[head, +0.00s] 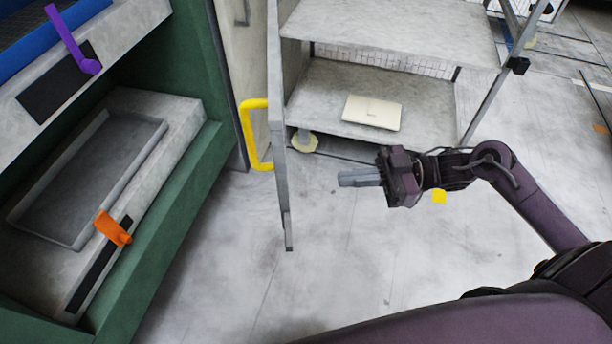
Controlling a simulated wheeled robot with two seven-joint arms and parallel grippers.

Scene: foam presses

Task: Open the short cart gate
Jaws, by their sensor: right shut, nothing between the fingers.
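The cart (390,28) stands at the top middle, with grey shelves and a metal frame. Its gate (278,100) is a tall grey panel seen nearly edge-on at the cart's left side, swung out toward me. A yellow handle (247,140) sticks out from the gate's left face. The shelves show openly to the right of the gate. My right gripper (345,179) is shut and empty, in front of the cart and right of the gate's lower part, apart from both. My left gripper is not in view.
A green press (172,235) with a tray, a purple lever (72,38) and an orange lever (112,229) fills the left. A pale flat box (372,112) lies on the lower shelf. The floor (310,285) in front of the cart is clear.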

